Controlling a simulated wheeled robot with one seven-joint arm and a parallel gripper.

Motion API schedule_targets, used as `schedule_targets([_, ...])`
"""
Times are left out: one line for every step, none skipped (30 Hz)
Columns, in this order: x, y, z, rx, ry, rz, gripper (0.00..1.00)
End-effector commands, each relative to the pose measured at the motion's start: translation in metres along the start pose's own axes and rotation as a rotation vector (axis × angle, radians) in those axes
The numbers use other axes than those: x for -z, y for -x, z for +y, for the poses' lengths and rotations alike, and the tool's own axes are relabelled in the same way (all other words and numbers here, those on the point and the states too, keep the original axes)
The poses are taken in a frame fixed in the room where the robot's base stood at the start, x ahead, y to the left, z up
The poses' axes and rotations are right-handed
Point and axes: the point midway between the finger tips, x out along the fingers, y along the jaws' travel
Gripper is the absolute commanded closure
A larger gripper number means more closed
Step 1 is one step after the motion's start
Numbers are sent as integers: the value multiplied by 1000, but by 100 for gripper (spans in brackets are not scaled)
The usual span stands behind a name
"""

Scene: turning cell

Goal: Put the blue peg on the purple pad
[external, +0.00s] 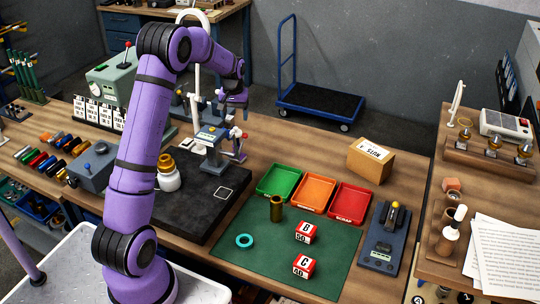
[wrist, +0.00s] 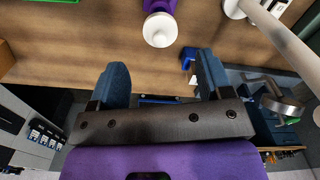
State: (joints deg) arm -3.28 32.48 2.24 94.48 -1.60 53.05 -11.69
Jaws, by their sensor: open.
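My gripper (external: 235,100) is at the back of the bench, above and behind a small grey-blue bench device (external: 212,138). In the wrist view its two blue fingers (wrist: 160,72) stand wide apart with nothing between them. I cannot make out a blue peg for certain. A small blue piece (wrist: 188,60) lies near the right finger in the wrist view, but its shape is unclear. I cannot make out a purple pad in either view. A purple part with a round white end (wrist: 160,28) shows beyond the fingers; I cannot tell what it is.
Green (external: 280,181), orange (external: 314,193) and red (external: 350,202) trays stand mid-bench beside a cardboard box (external: 371,158). A green mat (external: 270,268) holds a brass cylinder (external: 276,208), a cyan ring (external: 244,240) and two red-and-white blocks. A white pole (wrist: 290,38) is close right of the fingers.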

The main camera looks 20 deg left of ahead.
Motion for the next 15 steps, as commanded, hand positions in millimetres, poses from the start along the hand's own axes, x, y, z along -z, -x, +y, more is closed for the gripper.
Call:
schedule_targets([1,10,0,-1,0,4,28])
schedule_targets([0,16,0,-1,0,4,28])
schedule_targets([0,22,0,-1,0,3,28])
schedule_targets([0,26,0,-1,0,3,28])
schedule_targets([0,30,0,0,0,2,28])
schedule_targets([0,34,0,0,0,1,28])
schedule_targets([0,37,0,0,0,1,28])
schedule_targets([0,39,0,0,0,2,28])
schedule_targets([0,42,0,0,0,2,28])
schedule_targets([0,44,0,0,0,1,28])
schedule_targets([0,45,0,0,0,1,28])
schedule_targets([0,46,0,0,0,0,28])
schedule_targets([0,47,0,0,0,0,28])
schedule_targets([0,47,0,0,0,0,28])
schedule_targets([0,48,0,0,0,0,28])
